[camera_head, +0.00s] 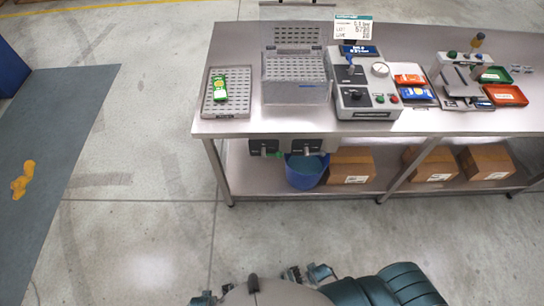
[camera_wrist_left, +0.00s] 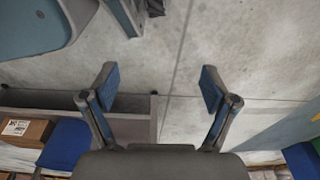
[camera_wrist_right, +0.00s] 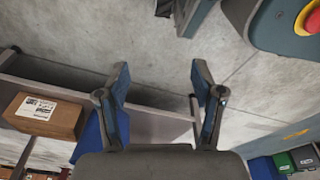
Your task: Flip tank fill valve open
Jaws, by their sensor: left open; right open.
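In the head view a clear tank (camera_head: 296,92) with a raised perforated lid (camera_head: 297,36) stands on the metal bench.
A perforated tray (camera_head: 211,106) with a green-yellow packet (camera_head: 221,85) lies left of the tank. Dark units (camera_head: 263,147) hang under the front edge above a blue bucket (camera_head: 304,175). The floor before the bench is clear.

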